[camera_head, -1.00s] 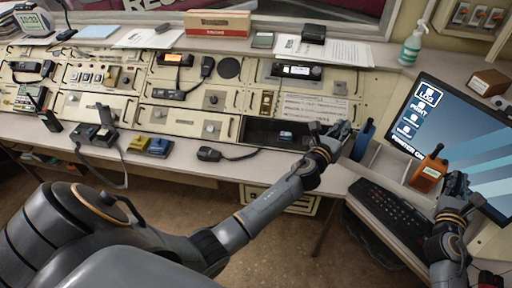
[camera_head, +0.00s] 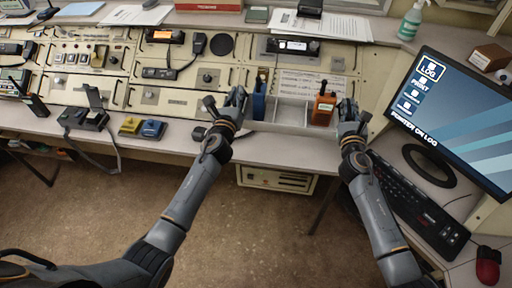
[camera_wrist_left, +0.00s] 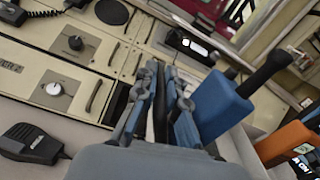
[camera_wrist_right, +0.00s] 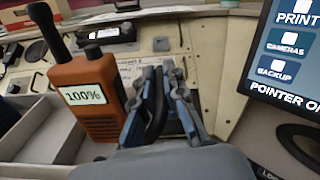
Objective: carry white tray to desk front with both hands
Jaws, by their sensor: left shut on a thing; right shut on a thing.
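The white tray (camera_head: 291,113) is a shallow divided box at the front of the desk, below the console's middle. A blue radio (camera_head: 258,103) stands in its left part and an orange radio (camera_head: 324,108) in its right part. My left gripper (camera_head: 237,98) is shut on the tray's left end, beside the blue radio, which also shows in the left wrist view (camera_wrist_left: 222,105). My right gripper (camera_head: 348,108) is shut on the right end, beside the orange radio, seen in the right wrist view (camera_wrist_right: 90,92). Whether the tray touches the desk is unclear.
A monitor (camera_head: 455,115) and keyboard (camera_head: 415,200) stand on the right. A handheld microphone (camera_head: 200,133) lies just left of my left gripper. Yellow (camera_head: 130,126) and blue (camera_head: 152,130) small devices lie further left. A sanitizer bottle (camera_head: 411,22) stands at the back.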

